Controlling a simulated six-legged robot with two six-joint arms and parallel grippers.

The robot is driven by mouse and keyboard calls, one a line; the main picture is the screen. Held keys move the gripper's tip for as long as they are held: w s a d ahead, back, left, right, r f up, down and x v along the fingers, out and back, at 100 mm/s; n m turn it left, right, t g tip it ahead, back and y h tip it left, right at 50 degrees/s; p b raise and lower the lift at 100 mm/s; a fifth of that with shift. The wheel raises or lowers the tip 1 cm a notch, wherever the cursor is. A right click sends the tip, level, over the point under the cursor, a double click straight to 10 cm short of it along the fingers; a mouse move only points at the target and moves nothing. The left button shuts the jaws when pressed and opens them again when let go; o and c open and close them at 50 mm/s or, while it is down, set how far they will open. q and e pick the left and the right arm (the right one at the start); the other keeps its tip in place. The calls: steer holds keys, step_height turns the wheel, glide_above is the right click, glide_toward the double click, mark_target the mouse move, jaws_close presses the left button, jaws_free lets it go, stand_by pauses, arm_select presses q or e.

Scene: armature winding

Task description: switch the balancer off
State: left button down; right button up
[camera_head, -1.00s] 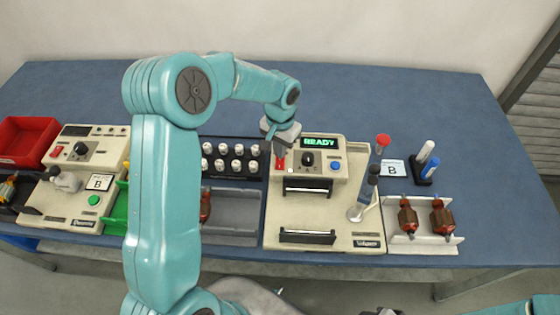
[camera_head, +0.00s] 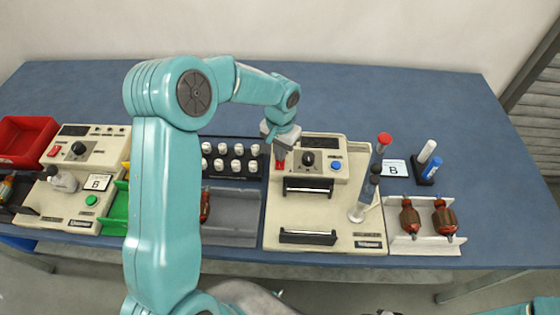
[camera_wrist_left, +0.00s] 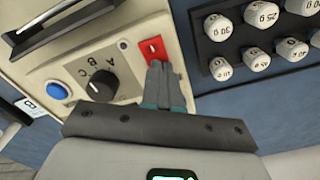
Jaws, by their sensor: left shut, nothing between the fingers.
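The balancer (camera_head: 375,232) is the cream machine right of centre in the head view. Its panel has a dark knob (camera_head: 308,159), a blue button (camera_head: 336,165) and a display (camera_head: 320,142) that is now dark. Its red switch (camera_wrist_left: 151,50) shows in the left wrist view beside the lettered knob (camera_wrist_left: 98,85). My left gripper (camera_head: 280,161) is shut and empty, with its fingertips (camera_wrist_left: 157,66) at the red switch, touching or very close. The fingers cover part of the switch. My right gripper is not in view.
A rack of white-capped weights (camera_head: 237,166) stands just left of the balancer. Another cream machine (camera_head: 60,208) stands left.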

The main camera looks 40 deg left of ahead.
arm_select(q)
steer(key=shift+r+p, duration=0.55)
steer(key=shift+r, duration=0.05)
steer(key=shift+r+p, duration=1.75)
steer(key=shift+r, duration=1.15)
steer(key=shift+f, duration=0.1)
steer(key=shift+s, duration=0.15)
